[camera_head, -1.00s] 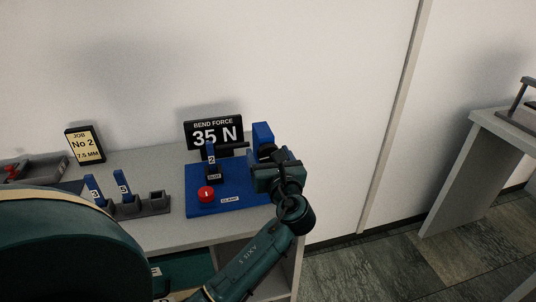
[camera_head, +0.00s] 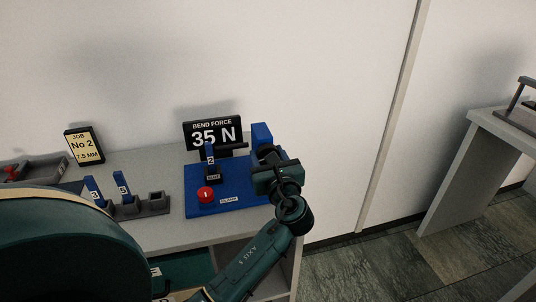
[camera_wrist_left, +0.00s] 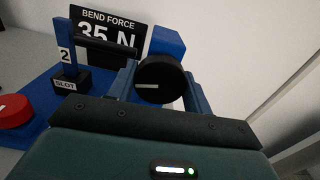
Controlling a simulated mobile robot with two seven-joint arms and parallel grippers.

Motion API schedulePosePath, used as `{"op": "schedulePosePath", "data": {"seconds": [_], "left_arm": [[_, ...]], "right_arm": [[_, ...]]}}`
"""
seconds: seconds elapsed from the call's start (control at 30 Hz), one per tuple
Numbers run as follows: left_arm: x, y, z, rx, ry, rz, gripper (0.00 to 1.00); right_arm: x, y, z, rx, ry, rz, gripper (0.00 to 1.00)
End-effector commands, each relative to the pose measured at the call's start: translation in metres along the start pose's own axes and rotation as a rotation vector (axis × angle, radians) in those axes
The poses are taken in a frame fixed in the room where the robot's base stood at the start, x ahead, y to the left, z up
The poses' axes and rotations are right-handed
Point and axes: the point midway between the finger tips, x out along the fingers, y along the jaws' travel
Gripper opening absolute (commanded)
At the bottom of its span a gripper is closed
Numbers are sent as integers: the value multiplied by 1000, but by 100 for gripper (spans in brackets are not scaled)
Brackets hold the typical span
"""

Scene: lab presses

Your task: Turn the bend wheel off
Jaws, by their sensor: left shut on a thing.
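The bend wheel (camera_wrist_left: 162,78) is a black disc with a pale line across its face, seen in the left wrist view. My left gripper (camera_wrist_left: 160,88) has one finger on each side of it and is shut on it. In the head view my left gripper (camera_head: 272,163) covers most of the wheel, at the right side of the blue bending rig (camera_head: 238,190). The display (camera_head: 212,134) behind reads "BEND FORCE 35 N". My right gripper is not in view.
A blue strip marked 2 (camera_head: 210,155) stands upright in the slot block (camera_head: 213,174). A red button (camera_head: 206,195) is at the rig's front left. A grey rack (camera_head: 148,206) with blue strips stands to the left, below the job sign (camera_head: 85,145).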

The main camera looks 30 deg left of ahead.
Motion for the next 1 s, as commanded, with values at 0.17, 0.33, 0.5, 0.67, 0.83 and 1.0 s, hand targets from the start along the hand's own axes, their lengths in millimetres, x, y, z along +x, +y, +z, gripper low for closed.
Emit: {"op": "schedulePosePath", "data": {"seconds": [0.17,0.33,0.5,0.67,0.83,1.0], "left_arm": [[0,0,1,-108,0,1,27],[0,0,1,-122,-1,1,27],[0,0,1,-121,-1,0,52],[0,0,1,-120,-1,0,65],[0,0,0,-119,-1,0,72],[0,0,0,-118,-1,0,72]], "right_arm": [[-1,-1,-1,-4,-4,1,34],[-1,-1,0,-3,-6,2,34],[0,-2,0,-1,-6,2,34],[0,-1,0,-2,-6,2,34],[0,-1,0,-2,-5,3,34],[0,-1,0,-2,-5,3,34]]}}
